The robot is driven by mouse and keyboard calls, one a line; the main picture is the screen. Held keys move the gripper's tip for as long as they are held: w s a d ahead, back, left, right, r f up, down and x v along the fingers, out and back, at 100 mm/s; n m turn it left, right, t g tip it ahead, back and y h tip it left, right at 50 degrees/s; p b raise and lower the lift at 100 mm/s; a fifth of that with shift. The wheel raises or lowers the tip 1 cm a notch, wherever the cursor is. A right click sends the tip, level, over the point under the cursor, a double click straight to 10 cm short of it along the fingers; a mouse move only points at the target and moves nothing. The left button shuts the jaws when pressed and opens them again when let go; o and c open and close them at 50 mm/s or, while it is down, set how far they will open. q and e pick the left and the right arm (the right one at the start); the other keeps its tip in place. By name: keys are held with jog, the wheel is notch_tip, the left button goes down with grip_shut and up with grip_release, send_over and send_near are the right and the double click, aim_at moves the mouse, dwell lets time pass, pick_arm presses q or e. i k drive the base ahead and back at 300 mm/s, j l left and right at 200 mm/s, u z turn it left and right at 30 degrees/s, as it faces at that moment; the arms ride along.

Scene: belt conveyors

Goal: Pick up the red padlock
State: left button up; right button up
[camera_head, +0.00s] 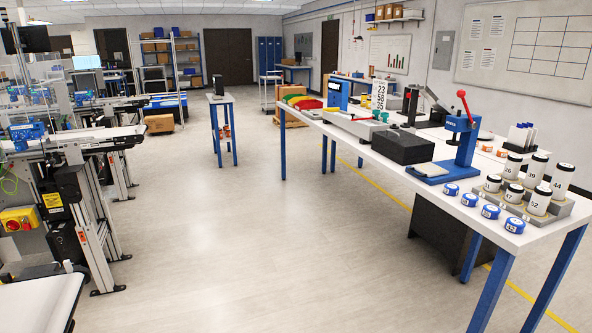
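I cannot make out a red padlock for certain. On the left conveyor frame is a yellow switch box (18,219) with a red part on its front; it is too small to tell whether that part is a padlock or a knob. Neither of my grippers is in view.
A long white workbench (300,118) on the right holds a blue press (462,140) with a red-tipped lever, a black box (402,147), white jars and blue-lidded tins (470,199). Conveyors (70,150) line the left. A small table (220,98) stands mid-room. The floor between is clear.

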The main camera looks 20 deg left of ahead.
aim_at(27, 227)
jog(key=i+j+u, duration=0.25)
jog(key=i+u, duration=0.65)
jog(key=i, duration=0.25)
jog(key=i+l+u, duration=0.2)
jog(key=i+u, duration=0.25)
jog(key=i+l+u, duration=0.45)
jog(key=i, duration=0.2)
